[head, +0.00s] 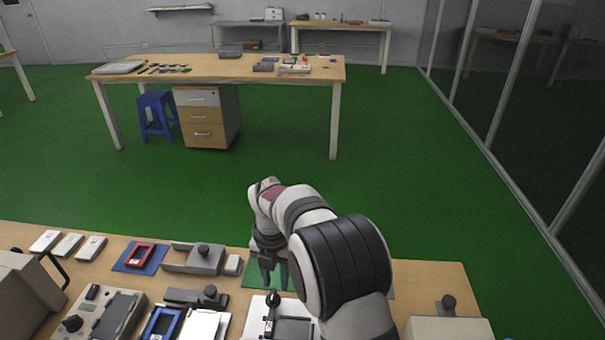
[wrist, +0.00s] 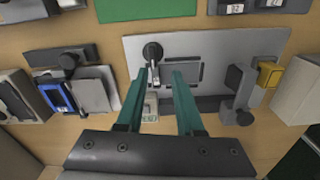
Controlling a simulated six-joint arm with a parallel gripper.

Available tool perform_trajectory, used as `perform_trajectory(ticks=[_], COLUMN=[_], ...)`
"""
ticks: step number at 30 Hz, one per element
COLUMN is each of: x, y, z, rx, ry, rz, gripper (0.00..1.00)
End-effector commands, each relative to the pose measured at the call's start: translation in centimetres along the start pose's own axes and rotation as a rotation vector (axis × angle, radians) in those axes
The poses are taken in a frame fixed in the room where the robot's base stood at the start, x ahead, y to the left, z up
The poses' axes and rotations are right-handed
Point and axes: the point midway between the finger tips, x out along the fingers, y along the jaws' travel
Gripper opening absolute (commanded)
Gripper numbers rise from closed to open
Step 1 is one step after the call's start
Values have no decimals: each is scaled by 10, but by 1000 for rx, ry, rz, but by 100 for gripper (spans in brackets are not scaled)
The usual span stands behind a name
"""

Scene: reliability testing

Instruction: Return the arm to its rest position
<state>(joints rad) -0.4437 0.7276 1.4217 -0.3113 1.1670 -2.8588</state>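My arm reaches over the near workbench in the head view, bent downward at the wrist. My gripper (head: 276,280) points down above the bench, close to a green mat and a light plate fixture. In the wrist view its two green fingers (wrist: 157,78) are apart, with nothing held between them. A light fixture plate (wrist: 225,48) with a black-knobbed lever (wrist: 152,52) and a dark rectangular recess (wrist: 185,73) lies below and beyond the fingers. I cannot tell the exact height of the fingertips above it. The arm hides part of the bench in the head view.
The near bench (head: 440,278) carries a green mat (head: 255,277), a red-framed device (head: 141,256), a blue-framed device (head: 162,324), a grey clamp fixture (head: 195,258) and several white devices (head: 68,245). A box (head: 448,328) stands at right. Open green floor lies beyond.

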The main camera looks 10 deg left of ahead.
Motion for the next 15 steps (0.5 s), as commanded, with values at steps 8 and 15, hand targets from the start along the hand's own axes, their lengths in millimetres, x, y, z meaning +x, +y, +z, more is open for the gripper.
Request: perform_trajectory(ticks=[8, 15], x=[-115, -118], y=[-141, -206], z=[-106, -233], rx=[1714, 3072], ry=[80, 205], rz=[25, -53], gripper=[36, 36])
